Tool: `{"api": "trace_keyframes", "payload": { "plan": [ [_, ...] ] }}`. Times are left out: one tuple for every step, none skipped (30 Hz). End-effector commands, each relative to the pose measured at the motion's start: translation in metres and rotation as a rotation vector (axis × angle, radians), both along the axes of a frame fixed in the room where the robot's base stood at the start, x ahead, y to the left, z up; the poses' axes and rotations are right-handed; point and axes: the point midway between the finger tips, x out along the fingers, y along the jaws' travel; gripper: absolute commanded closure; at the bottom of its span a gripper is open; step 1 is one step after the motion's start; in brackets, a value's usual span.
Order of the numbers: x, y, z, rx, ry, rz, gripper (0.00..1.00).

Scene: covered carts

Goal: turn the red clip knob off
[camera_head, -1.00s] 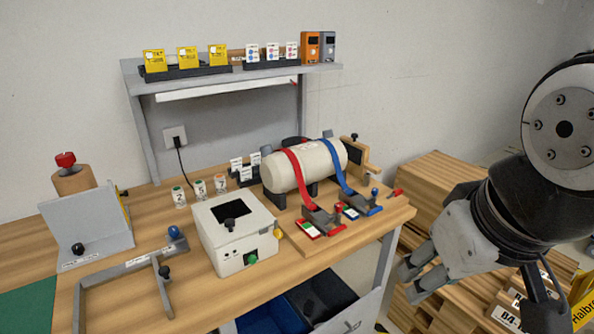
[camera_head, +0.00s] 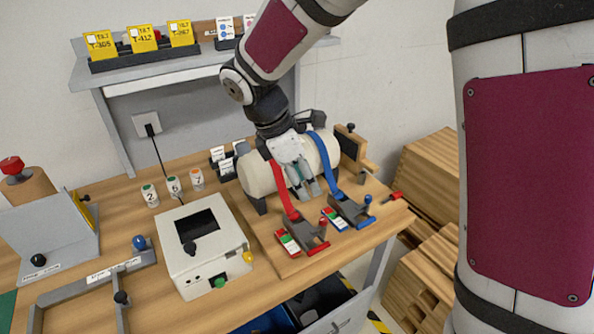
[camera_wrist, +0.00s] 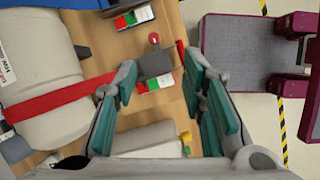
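The red strap (camera_head: 279,185) runs over a cream cylinder (camera_head: 256,178) down to a dark grey clip (camera_head: 305,231). A small red knob (camera_head: 322,224) stands on this clip; in the wrist view the knob (camera_wrist: 154,38) shows ahead of my fingers, beyond the grey clip body (camera_wrist: 153,63). My gripper (camera_head: 307,190) is above the board between the red strap and the blue strap (camera_head: 326,160), fingers pointing down. In the wrist view my gripper (camera_wrist: 160,80) is open and empty, apart from the knob.
The blue strap's clip (camera_head: 351,209) with a blue knob stands close to the right. A white box (camera_head: 206,251) with green and yellow knobs is to the left. A red-handled tool (camera_head: 396,196) lies near the bench's right edge.

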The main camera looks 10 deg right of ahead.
Motion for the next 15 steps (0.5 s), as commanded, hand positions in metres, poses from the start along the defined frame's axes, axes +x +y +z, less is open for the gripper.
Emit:
{"api": "trace_keyframes", "payload": {
  "plan": [
    [0.002,0.003,-0.003,-0.006,0.014,0.024,0.62],
    [0.003,0.004,-0.005,-0.008,0.02,0.036,0.62],
    [0.004,0.005,-0.007,-0.01,0.025,0.047,0.62],
    [0.004,0.005,-0.008,-0.011,0.028,0.051,0.62],
    [0.005,0.004,-0.01,-0.013,0.03,0.054,0.62],
    [0.005,0.003,-0.012,-0.014,0.032,0.055,0.62],
    [0.005,0.002,-0.015,-0.014,0.032,0.055,0.62],
    [0.005,0.001,-0.017,-0.014,0.032,0.053,0.62],
    [0.005,-0.001,-0.022,-0.014,0.031,0.053,0.62],
    [0.005,-0.003,-0.026,-0.015,0.032,0.053,0.62],
    [0.004,-0.005,-0.031,-0.014,0.033,0.051,0.62],
    [0.004,-0.008,-0.038,-0.013,0.034,0.051,0.62],
    [0.004,-0.011,-0.043,-0.013,0.033,0.051,0.62],
    [0.005,-0.013,-0.048,-0.013,0.033,0.051,0.62],
    [0.004,-0.016,-0.056,-0.013,0.034,0.052,0.62]
  ]
}}
